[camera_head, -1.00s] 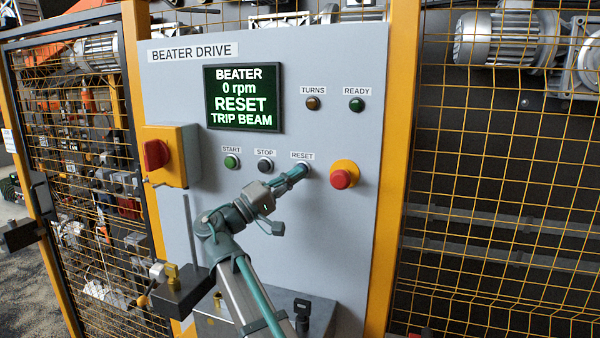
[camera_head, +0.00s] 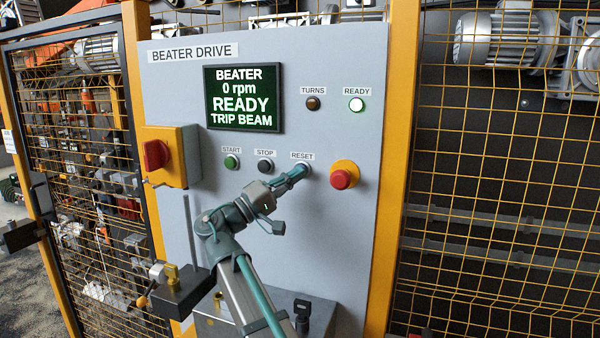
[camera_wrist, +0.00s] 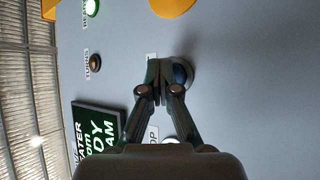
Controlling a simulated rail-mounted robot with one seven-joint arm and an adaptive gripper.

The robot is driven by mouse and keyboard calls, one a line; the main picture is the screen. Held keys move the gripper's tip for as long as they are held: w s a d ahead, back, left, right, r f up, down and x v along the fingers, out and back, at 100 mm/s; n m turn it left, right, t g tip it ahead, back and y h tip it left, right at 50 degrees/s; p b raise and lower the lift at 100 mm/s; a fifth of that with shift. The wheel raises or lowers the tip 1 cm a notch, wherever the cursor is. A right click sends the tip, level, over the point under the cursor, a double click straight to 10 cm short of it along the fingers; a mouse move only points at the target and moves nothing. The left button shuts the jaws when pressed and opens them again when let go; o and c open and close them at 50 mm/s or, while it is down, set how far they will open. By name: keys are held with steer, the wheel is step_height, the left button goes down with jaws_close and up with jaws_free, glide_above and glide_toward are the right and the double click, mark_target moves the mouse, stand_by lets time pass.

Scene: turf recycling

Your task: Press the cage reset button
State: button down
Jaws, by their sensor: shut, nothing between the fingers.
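The reset button (camera_wrist: 182,73) is a small dark blue button on the grey panel (camera_head: 340,250), under a RESET label (camera_head: 302,156). In the head view my gripper (camera_head: 303,170) hides most of it. My gripper is shut and empty, its fingertips at the button, and in the wrist view the fingertips (camera_wrist: 158,88) overlap the button's near side. I cannot tell whether they are pressing it in. The READY lamp (camera_head: 356,104) glows green. The TURNS lamp (camera_head: 313,103) is dull amber.
A red emergency button (camera_head: 341,179) on a yellow base sits just right of my gripper. The green START (camera_head: 232,161) and black STOP (camera_head: 265,166) buttons are to its left. A red rotary switch (camera_head: 156,155) is further left. Yellow mesh cage (camera_head: 490,230) flanks the panel.

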steer(key=shift+s+a, duration=0.3)
steer(key=shift+s, duration=0.4)
steer(key=shift+s, duration=0.1)
steer(key=s, duration=0.1)
steer(key=s+a, duration=0.1)
steer(key=s, duration=0.2)
steer(key=shift+s+a, duration=0.25)
steer(key=shift+a, duration=0.1)
stand_by(0.4)
